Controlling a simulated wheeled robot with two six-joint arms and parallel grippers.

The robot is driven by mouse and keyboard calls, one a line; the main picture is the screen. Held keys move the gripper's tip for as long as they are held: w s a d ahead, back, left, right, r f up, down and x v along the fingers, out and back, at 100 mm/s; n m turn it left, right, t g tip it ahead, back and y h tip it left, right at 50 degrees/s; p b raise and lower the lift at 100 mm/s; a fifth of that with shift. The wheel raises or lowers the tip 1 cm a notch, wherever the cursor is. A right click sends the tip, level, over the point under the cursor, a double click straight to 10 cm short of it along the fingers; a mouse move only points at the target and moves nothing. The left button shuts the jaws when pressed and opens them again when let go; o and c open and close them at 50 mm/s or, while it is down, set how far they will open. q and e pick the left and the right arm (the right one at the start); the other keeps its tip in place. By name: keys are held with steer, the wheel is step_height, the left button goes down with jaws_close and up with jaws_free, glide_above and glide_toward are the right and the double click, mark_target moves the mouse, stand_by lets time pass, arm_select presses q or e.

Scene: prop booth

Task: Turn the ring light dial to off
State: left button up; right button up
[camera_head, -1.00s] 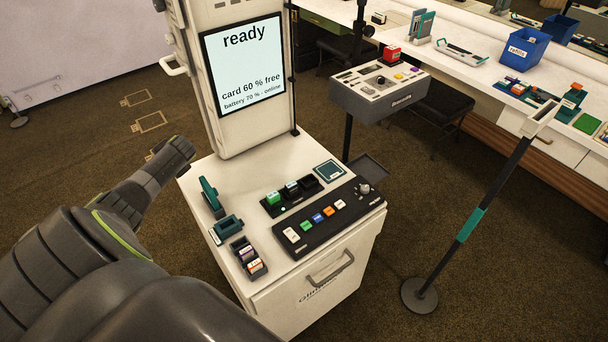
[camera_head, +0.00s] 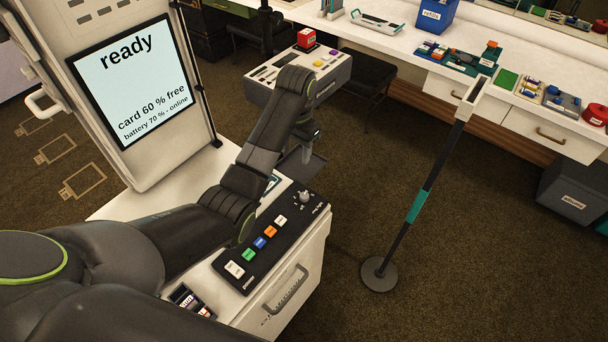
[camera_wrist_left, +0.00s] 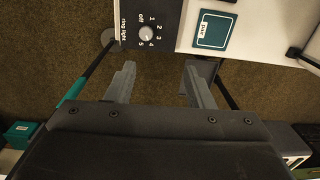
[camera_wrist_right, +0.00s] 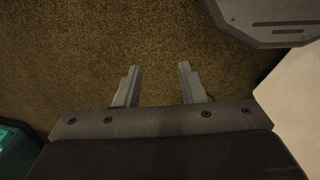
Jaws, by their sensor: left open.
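The ring light dial (camera_head: 304,196) is a small grey knob at the right end of the black control panel (camera_head: 243,285). In the left wrist view the dial (camera_wrist_left: 146,33) sits beside the words "ring light", with "off" and numbers around it. I cannot tell which mark it points to. My left gripper (camera_head: 304,155) hangs beyond the dial, partly hidden by its own wrist. In its wrist view the left fingers (camera_wrist_left: 159,68) are open and empty, apart from the dial. My right gripper (camera_wrist_right: 158,70) is open and empty above carpet, outside the head view.
The panel also has several coloured buttons (camera_head: 260,243) on the white kiosk. The kiosk's screen (camera_head: 133,80) reads "ready". A teal square pad (camera_wrist_left: 214,32) lies near the dial. A grey console (camera_head: 330,75) stands behind, and a black post (camera_head: 420,200) on the right.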

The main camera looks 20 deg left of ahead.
mark_target(304, 195)
arm_select(q)
steer(key=f, duration=0.5)
steer(key=d+f, duration=0.1)
steer(key=f, duration=0.4)
steer(key=d+f+b, duration=0.1)
steer(key=f, duration=0.4)
steer(key=shift+s+d+f, duration=0.2)
steer(key=shift+s, duration=0.05)
steer(key=shift+f, duration=0.9)
arm_select(e)
steer(key=shift+s+f, duration=0.3)
steer(key=shift+s, duration=0.4)
steer(key=shift+s+f, duration=0.3)
steer(key=shift+s, duration=0.4)
arm_select(q)
steer(key=shift+c, duration=0.3)
steer(key=c, duration=0.9)
steer(key=shift+c, duration=0.2)
arm_select(e)
steer(key=shift+r, duration=0.1)
